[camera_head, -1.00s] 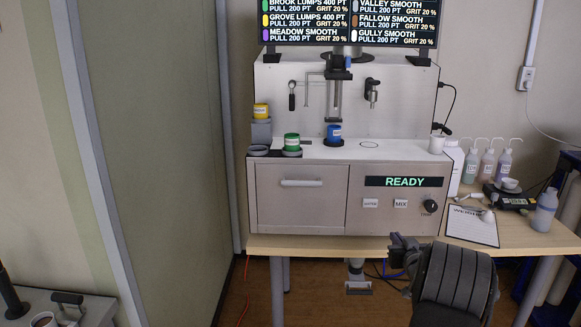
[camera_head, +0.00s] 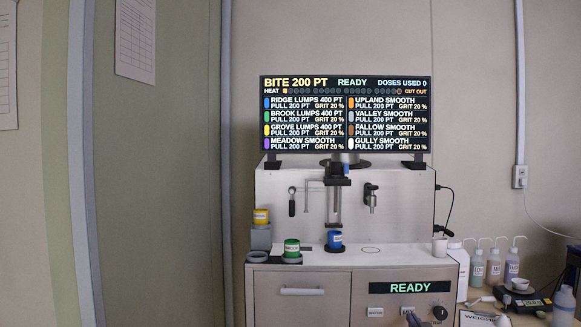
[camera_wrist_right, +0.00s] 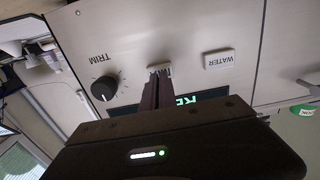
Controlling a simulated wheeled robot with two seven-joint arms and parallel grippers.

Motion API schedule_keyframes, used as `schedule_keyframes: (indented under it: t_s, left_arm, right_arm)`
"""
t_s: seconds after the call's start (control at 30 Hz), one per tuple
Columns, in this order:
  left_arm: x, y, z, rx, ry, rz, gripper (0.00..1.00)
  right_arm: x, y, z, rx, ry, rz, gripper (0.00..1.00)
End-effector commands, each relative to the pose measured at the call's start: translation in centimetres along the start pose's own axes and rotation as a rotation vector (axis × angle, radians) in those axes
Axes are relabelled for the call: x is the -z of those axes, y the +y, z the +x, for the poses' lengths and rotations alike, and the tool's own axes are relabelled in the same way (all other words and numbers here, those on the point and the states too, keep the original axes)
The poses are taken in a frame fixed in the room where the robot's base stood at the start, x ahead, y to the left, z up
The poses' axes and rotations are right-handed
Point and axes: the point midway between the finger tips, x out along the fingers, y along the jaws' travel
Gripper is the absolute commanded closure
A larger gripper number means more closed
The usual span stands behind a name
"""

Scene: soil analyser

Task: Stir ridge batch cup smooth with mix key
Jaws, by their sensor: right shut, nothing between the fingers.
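The blue ridge batch cup (camera_head: 334,240) stands upright under the stirrer shaft (camera_head: 334,205) of the analyser. The mix key (camera_head: 407,311) is a small white key on the front panel; it also shows in the wrist view (camera_wrist_right: 160,68), partly hidden behind my fingers. My right gripper (camera_head: 411,319) is shut and empty, with its fingertips at the mix key in the wrist view (camera_wrist_right: 155,80). Whether they touch it I cannot tell. The screen (camera_head: 345,115) lists ridge as lumps, 400 PT, and reads READY. My left gripper is out of view.
The water key (camera_head: 375,313) and trim knob (camera_head: 440,312) flank the mix key. Green (camera_head: 291,248) and yellow (camera_head: 261,216) cups stand left of the blue cup. Bottles (camera_head: 495,265) stand right of the analyser.

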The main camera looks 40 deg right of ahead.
Motion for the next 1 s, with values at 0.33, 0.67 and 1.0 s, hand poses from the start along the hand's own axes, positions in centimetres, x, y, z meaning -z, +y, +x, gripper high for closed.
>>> schedule_keyframes:
  t_s: [0.33,0.67,1.0]
  left_arm:
    - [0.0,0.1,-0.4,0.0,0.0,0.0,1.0]
    - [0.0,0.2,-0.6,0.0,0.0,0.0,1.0]
    - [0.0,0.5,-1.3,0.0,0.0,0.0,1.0]
  right_arm:
    - [0.0,0.0,1.0,-0.001,0.0,0.0,0.98]
    - [0.1,0.0,1.4,0.0,0.0,0.0,0.98]
    - [0.1,-0.1,2.6,0.0,0.0,-0.001,0.98]
